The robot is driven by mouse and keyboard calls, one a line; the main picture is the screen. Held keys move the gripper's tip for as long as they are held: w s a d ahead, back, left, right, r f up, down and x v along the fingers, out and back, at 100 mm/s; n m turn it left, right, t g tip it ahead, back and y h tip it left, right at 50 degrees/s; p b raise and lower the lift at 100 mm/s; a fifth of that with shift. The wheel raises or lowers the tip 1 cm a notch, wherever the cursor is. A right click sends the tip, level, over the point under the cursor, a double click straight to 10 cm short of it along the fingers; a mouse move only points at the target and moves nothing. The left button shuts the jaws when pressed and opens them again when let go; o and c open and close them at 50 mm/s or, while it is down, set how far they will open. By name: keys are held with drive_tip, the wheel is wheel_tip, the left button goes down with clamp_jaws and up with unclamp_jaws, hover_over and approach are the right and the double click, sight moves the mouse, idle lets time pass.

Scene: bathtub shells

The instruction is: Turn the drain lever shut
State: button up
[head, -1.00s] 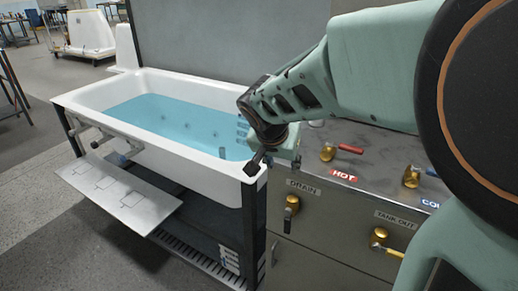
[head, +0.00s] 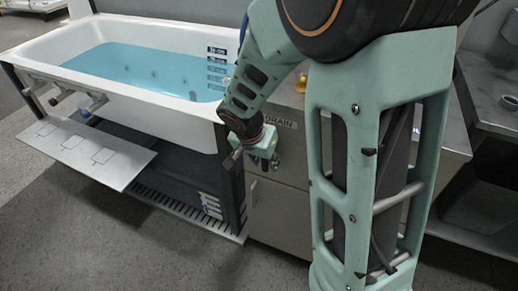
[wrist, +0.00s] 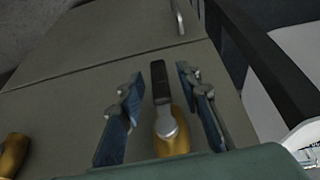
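The drain lever (wrist: 160,82) has a black handle on a brass valve body (wrist: 171,140) on the grey cabinet front. In the wrist view the handle points away from my gripper's palm, towards the top of the picture. My gripper (wrist: 157,88) is open, with one blue finger on each side of the lever. Gaps show between the fingers and the handle, so I see no contact. In the head view my gripper (head: 262,158) is at the cabinet front below the DRAIN label (head: 279,123) and hides the lever.
A white bathtub (head: 196,112) with blue water stands left of the cabinet (head: 276,208). Its dark frame post (wrist: 262,62) is close on the right in the wrist view. Another brass valve (wrist: 14,154) is at the lower left there. A cabinet door handle (wrist: 178,17) shows at the top.

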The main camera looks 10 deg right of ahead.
drive_tip(key=shift+w+d+f, duration=0.1)
drive_tip(key=shift+w+f, duration=0.05)
drive_tip(key=shift+f, duration=0.25)
drive_tip(key=shift+c, duration=0.3)
clamp_jaws()
